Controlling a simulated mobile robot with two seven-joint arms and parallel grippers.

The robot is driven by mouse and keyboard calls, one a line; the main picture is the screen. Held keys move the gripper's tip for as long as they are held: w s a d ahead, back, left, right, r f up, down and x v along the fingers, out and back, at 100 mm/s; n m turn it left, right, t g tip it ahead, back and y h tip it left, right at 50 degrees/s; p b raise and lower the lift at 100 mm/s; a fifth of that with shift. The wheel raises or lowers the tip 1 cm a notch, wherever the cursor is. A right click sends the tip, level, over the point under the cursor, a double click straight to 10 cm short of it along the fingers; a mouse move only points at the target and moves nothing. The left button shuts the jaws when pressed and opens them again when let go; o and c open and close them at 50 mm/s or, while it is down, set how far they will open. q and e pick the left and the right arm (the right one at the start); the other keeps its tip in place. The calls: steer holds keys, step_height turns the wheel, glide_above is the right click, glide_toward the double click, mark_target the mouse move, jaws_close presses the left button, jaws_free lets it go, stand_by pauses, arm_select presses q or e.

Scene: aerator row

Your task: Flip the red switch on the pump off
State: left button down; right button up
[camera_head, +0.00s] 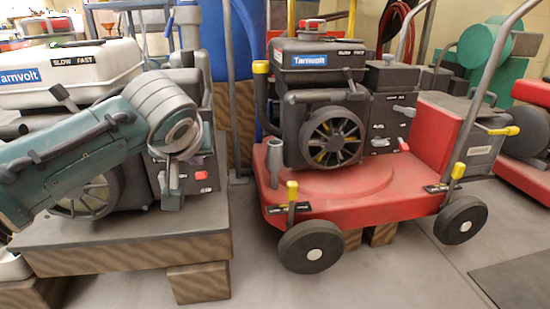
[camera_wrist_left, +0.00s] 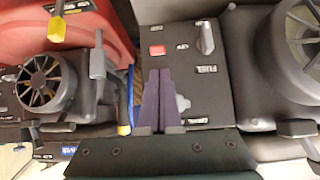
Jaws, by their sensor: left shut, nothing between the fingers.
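The pump (camera_head: 125,170) at left in the head view is a dark grey engine under a white tank (camera_head: 75,70), on a low platform. Its red switch (camera_head: 201,176) is on the dark control panel, and it also shows in the left wrist view (camera_wrist_left: 157,50). My left gripper (camera_head: 172,187) is in front of that panel, just left of the switch in the head view. Its fingers (camera_wrist_left: 157,74) are shut and empty, with tips just below the switch in the wrist view. I cannot tell whether they touch the panel. My right gripper is not in view.
A red wheeled machine (camera_head: 345,195) with a dark engine stands to the right. A grey lever (camera_wrist_left: 205,38) is beside the switch on the panel. Another red machine (camera_head: 530,150) is at the far right. Bare floor (camera_head: 385,275) lies in front.

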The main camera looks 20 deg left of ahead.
mark_target(202, 175)
arm_select(q)
steer(key=shift+b+x, duration=1.2)
steer(key=shift+x, duration=0.65)
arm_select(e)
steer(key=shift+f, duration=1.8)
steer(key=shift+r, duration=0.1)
